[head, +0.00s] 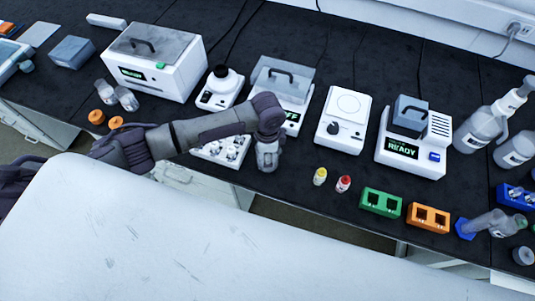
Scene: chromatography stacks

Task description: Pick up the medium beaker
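My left arm comes in from the left, and its gripper (267,156) points down at the front edge of the dark bench, right of a white tray (211,154) with several small clear vessels. The fingers are small and seen from above, so I cannot tell whether they are open or shut, or whether they hold anything. I cannot clearly identify the medium beaker. Two clear glass vessels (127,98) (104,88) stand in front of the large white instrument at the left; I cannot tell their type. My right gripper is not in view.
A lidded white instrument (160,76), a hotplate-like device (343,118) and a READY block (414,155) line the dark bench. Two small vials (320,177) (343,184), green (381,202) and orange (428,217) racks stand near the front edge. Bottles (480,130) stand at right.

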